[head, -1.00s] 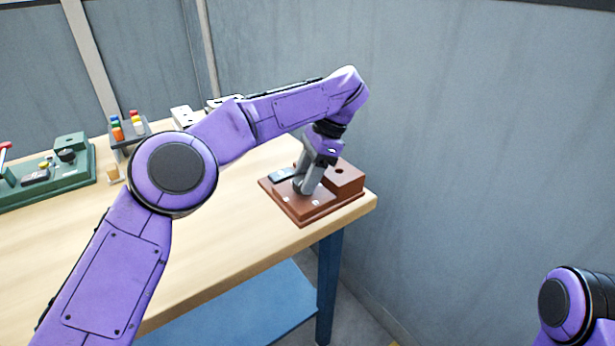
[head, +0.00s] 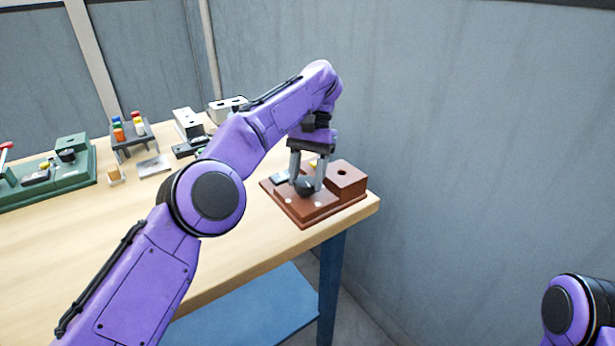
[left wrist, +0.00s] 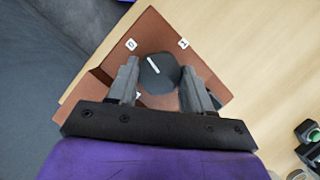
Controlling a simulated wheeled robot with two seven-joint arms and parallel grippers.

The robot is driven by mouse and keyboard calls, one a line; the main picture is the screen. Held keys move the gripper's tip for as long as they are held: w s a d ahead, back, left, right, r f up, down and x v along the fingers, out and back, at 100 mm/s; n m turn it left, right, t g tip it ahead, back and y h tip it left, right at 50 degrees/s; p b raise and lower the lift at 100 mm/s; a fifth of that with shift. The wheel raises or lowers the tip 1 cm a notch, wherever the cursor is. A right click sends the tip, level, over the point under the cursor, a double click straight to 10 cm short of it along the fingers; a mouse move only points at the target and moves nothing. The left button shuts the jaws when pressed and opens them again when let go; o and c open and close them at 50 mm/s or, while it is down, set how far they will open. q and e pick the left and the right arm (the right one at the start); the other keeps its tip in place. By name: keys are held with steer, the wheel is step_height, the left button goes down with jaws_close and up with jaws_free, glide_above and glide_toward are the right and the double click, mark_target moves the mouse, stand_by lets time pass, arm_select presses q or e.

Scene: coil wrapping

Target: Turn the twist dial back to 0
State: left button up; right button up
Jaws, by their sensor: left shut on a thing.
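The twist dial (left wrist: 165,78) is a dark round knob with a white pointer line. It sits on a brown-red box (head: 312,209) at the table's front right corner. In the left wrist view the box carries a "0" label (left wrist: 131,44) at upper left and a "1" label (left wrist: 183,43) at upper right. The pointer slants up and left, between the labels and nearer the "0". My left gripper (left wrist: 159,76) has one finger on each side of the dial and is shut on it. In the head view it comes down from above (head: 305,189). My right gripper is out of view.
A raised block with a hole (head: 347,178) stands on the box's right side. A green device (head: 75,178), a rack of coloured pieces (head: 132,135) and grey-white blocks (head: 188,124) stand farther left. A grey wall (head: 470,150) rises beyond the table.

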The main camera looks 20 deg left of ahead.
arm_select(q)
steer(key=shift+f+n+h+b, duration=0.15)
steer(key=shift+n+h+b, duration=0.25)
steer(key=shift+n, duration=0.6)
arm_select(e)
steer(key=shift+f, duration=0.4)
arm_select(q)
steer(key=o, duration=1)
steer(key=shift+r, duration=0.2)
